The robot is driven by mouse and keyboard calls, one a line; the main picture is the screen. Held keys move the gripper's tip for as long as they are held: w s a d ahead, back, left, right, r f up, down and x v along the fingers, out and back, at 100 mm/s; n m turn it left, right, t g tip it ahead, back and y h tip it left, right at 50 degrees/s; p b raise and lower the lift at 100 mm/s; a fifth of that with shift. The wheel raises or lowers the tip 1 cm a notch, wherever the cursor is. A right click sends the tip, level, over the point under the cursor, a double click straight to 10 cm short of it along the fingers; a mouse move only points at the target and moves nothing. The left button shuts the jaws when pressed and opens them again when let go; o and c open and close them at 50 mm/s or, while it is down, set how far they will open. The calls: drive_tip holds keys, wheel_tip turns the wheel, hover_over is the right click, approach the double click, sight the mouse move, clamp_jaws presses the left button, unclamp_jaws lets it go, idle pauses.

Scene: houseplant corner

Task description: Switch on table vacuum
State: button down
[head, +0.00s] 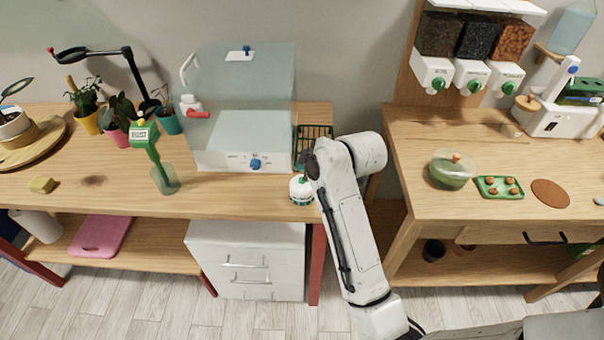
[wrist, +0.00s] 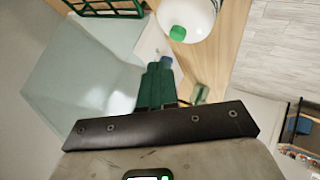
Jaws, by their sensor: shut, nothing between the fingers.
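The table vacuum (head: 301,190) is a small round white unit with a dark band and a green button on top. It stands upright near the table's front edge. In the wrist view the vacuum (wrist: 200,20) is at the top, with its green button (wrist: 178,33) facing the camera. My gripper (wrist: 160,68) is shut and empty, its dark green fingers pressed together. Its fingertips show below the button in the wrist picture, apart from it. In the head view my gripper (head: 308,168) is just above the vacuum, its fingers hard to make out.
A clear-lidded white box (head: 240,130) with a blue knob (head: 255,164) stands behind and left of the vacuum. A green rack (head: 315,133) is behind it. A green-handled tool in a glass (head: 165,180) stands left. The table edge is close in front.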

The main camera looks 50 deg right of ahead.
sight(304, 184)
wheel_tip(304, 184, up, 4)
drive_tip(key=p, duration=0.4)
drive_tip(key=shift+r, duration=0.25)
